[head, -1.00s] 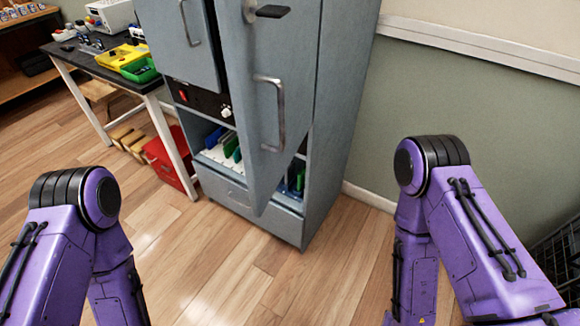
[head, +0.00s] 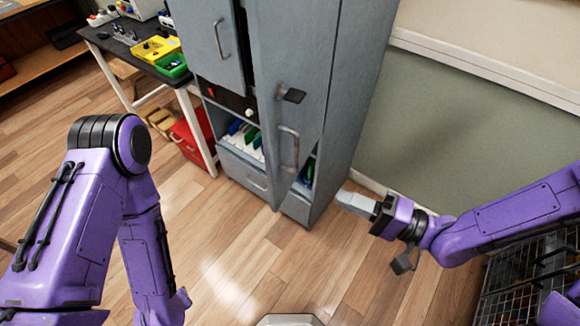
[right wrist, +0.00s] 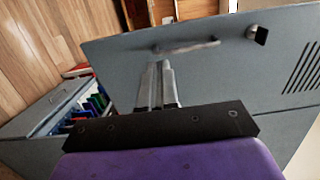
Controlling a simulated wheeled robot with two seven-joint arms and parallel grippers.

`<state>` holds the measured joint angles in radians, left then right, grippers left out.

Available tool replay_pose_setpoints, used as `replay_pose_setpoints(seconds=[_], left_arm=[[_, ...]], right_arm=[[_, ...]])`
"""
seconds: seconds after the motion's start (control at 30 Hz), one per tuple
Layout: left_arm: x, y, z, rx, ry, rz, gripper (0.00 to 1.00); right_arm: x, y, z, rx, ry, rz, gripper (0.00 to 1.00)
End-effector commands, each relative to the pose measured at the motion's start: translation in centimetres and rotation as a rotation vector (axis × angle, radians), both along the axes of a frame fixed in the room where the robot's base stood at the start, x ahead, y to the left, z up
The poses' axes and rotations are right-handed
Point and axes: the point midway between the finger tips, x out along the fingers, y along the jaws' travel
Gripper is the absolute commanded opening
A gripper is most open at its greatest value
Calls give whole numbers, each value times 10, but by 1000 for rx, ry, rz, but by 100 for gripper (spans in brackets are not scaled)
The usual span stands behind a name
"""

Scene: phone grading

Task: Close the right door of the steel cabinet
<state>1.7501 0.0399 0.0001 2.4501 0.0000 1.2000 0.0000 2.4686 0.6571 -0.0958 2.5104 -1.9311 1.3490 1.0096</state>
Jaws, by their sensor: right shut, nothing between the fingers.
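The steel cabinet (head: 347,130) is grey and tall. Its right door (head: 269,120) stands ajar, with a bar handle (head: 289,150) and a dark latch (head: 291,95) on its face. Green and blue items show in the gap beside its lower part. My right gripper (head: 342,199) is shut and empty, to the right of the door, pointing left at the cabinet's lower side. In the right wrist view its fingers (right wrist: 157,66) overlap the door face (right wrist: 220,75) near the handle (right wrist: 186,47). I cannot tell whether they touch it. My left gripper is out of view.
The cabinet's left door (head: 207,40) has its own handle. A dark bench (head: 125,50) with yellow and green trays is at the left, with a red box (head: 190,140) below. A black wire crate (head: 520,275) stands at lower right. The floor in front is clear.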

Motion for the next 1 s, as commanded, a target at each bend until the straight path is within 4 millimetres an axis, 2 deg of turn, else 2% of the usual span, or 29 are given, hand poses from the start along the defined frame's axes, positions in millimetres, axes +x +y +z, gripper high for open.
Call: replay_pose_setpoints(seconds=[0.03, 0.2, 0.3, 0.43, 0.5, 0.7, 1.0], left_arm=[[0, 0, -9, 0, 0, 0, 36], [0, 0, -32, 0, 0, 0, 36], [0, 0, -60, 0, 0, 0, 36], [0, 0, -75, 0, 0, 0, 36], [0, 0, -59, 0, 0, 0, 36], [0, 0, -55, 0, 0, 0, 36], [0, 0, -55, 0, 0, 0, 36]], right_arm=[[3, 7, -6, -1, 0, 4, 0], [18, 40, -10, -4, -2, 5, 0], [28, 60, -15, -6, -6, 6, 0], [40, 85, -11, -6, -4, 4, 0], [46, 96, -2, -7, 2, 3, 0], [56, 114, -2, -4, 2, 0, 0], [58, 117, -3, -4, 2, -1, 0]])
